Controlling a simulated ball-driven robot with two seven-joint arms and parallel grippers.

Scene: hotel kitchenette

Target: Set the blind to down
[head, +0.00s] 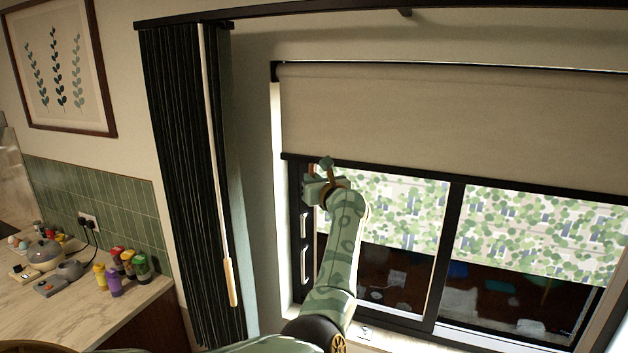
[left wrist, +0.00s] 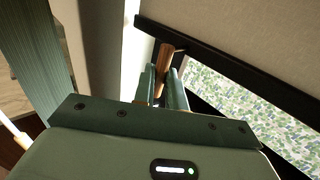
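The beige roller blind (head: 450,120) covers the upper part of the window, and its dark bottom bar (head: 390,172) sits well above the sill. The blind also shows in the left wrist view (left wrist: 265,40), with its dark bar (left wrist: 230,68) running diagonally. My left gripper (head: 326,172) is at the left end of the bar. In the left wrist view its two fingers (left wrist: 163,85) are close on either side of a small wooden pull (left wrist: 164,57) beside the bar, and look shut on it. The fingers hide the pull's lower part. My right gripper is not in view.
A dark pleated curtain (head: 180,170) with a pale wand (head: 215,150) hangs left of the window. A counter (head: 95,310) with several bottles (head: 128,262) is at the lower left. The dark window frame (head: 445,250) stands close behind my left arm.

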